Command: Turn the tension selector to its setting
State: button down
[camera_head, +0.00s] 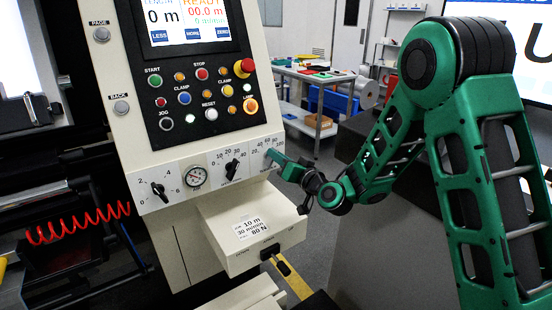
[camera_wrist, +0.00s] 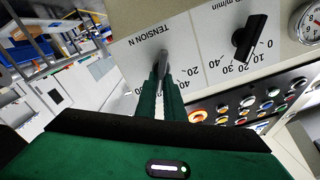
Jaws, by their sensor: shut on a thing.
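The tension selector (camera_wrist: 162,58) is a dark knob on the pale panel marked TENSION N, with 20 and 40 readable beside it in the wrist view. My gripper (camera_wrist: 160,84) is shut on this knob, its two green fingers close together on either side. The fingers hide part of the dial, and I cannot tell exactly where the pointer stands. In the head view my gripper (camera_head: 272,156) reaches the right end of the knob row and covers the selector. A setting card (camera_head: 250,228) on the box below reads 10 m, 30 m/min and 80 N.
The m/min knob (camera_head: 233,168) stands close beside the selector, with a gauge (camera_head: 195,176) and another knob (camera_head: 159,190) further left. Push buttons and a red emergency stop (camera_head: 247,66) sit above. The pale box (camera_head: 285,238) juts out below my gripper.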

jog(key=shift+d+f, duration=0.1)
jog(key=c, duration=1.9)
grip_release()
jog(key=shift+o, duration=0.2)
jog(key=v, duration=1)
jog(key=shift+d, duration=0.25)
jog(key=shift+s, duration=0.25)
